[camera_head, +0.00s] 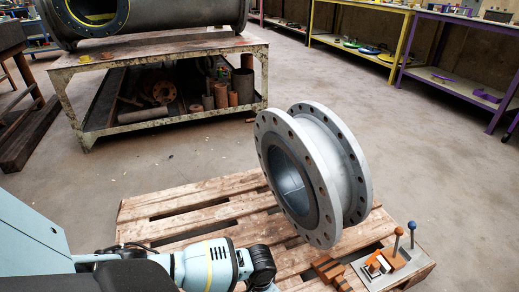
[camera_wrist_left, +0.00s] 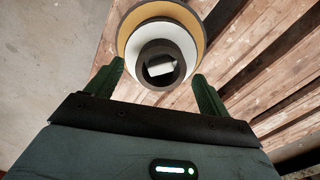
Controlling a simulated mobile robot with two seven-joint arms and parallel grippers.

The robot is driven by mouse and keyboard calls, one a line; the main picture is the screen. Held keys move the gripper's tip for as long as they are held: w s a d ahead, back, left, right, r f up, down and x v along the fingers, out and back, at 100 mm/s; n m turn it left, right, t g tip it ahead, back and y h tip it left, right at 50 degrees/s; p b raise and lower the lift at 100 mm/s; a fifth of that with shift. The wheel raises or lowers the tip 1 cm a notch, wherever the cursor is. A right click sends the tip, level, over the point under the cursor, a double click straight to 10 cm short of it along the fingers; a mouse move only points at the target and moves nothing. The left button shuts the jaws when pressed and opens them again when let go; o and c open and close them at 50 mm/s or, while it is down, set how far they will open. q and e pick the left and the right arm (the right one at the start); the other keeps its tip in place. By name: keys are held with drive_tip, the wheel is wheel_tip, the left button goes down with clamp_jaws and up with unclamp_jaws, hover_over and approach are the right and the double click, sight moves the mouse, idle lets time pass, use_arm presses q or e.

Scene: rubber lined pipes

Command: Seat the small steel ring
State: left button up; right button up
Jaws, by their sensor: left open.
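In the left wrist view a dark grey ring (camera_wrist_left: 160,45), which looks like the small steel ring, shows in the middle of a pale white ring (camera_wrist_left: 160,27). A wider orange-yellow round piece (camera_wrist_left: 160,9) with a dark rim lies around them. A pale patch shows inside the grey ring's hole. My left gripper (camera_wrist_left: 158,70) is open, its two green fingers on either side of the grey ring with gaps between. I cannot tell how far below the fingertips the ring is. In the head view this gripper and ring are out of sight. My right gripper is not in view.
A grey flanged pipe spool (camera_head: 325,160) stands on the wooden pallet (camera_head: 205,210). Beside it are a fixture with orange blocks (camera_head: 388,262), two ball-topped pegs, and brown wooden blocks (camera_head: 328,270). A metal bench (camera_head: 165,70) stands behind. The concrete floor between is clear.

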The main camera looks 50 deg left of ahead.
use_arm(q)
wheel_tip(320, 180, up, 7)
drive_tip(key=p, duration=0.3)
drive_tip(key=shift+r+p, duration=0.15)
drive_tip(key=shift+p, duration=0.15)
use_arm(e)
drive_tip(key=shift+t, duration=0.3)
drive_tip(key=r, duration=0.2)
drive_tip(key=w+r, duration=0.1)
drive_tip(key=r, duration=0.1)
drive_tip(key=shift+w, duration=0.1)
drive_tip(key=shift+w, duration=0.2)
